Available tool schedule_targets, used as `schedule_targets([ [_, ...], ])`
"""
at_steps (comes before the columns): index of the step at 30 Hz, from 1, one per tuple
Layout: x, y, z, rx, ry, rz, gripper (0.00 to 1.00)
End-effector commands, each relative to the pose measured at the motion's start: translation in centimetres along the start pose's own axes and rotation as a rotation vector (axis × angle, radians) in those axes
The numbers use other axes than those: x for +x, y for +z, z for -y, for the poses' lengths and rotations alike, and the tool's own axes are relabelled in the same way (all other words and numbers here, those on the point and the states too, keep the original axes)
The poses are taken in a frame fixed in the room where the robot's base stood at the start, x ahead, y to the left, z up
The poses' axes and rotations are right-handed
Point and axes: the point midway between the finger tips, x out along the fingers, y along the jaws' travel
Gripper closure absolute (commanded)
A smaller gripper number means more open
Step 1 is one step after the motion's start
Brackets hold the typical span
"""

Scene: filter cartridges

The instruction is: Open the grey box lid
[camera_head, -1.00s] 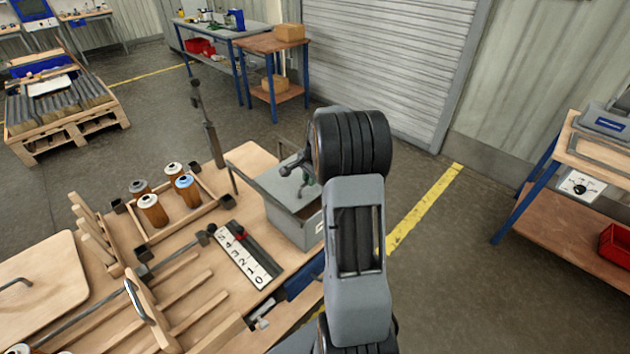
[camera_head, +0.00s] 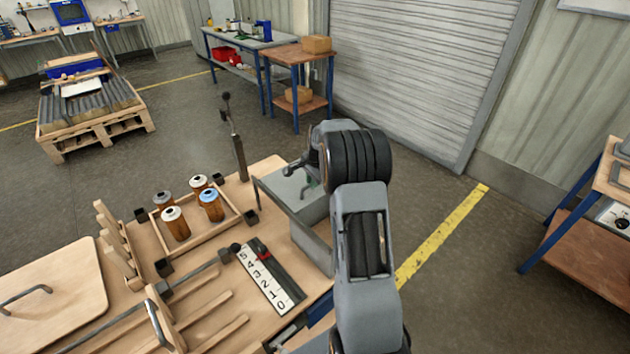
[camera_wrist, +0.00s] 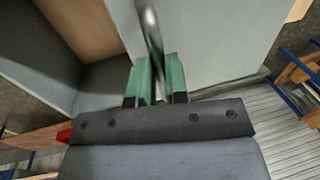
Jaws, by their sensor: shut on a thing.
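The grey box (camera_head: 312,247) stands at the right end of the wooden workbench, partly hidden behind my arm. Its grey lid (camera_head: 284,190) is the pale panel on top, and it fills much of the wrist view (camera_wrist: 215,40). My gripper (camera_wrist: 160,75) has green fingers shut on the lid's metal handle (camera_wrist: 150,30), a shiny bar. In the head view my gripper (camera_head: 309,183) is small and partly covered by my wrist.
A tray with several filter cartridges (camera_head: 174,222) lies left of the box. A numbered scale (camera_head: 265,278) with a red marker lies in front. An upright post (camera_head: 238,150) stands behind. A wooden board with a handle (camera_head: 45,290) lies at far left.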

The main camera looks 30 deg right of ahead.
Motion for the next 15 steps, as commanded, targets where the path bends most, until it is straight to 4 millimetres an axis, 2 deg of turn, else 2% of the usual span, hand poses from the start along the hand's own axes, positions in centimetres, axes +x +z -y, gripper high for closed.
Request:
schedule_targets([
  [2,-0.11,-0.11,0.12,0.000,-0.005,-0.005,1.00],
  [3,-0.11,-0.08,0.14,-0.001,-0.005,-0.006,0.84],
  [10,-0.07,0.03,0.13,-0.003,-0.003,-0.004,0.62],
  [15,-0.05,0.01,0.08,-0.002,-0.002,-0.003,0.60],
])
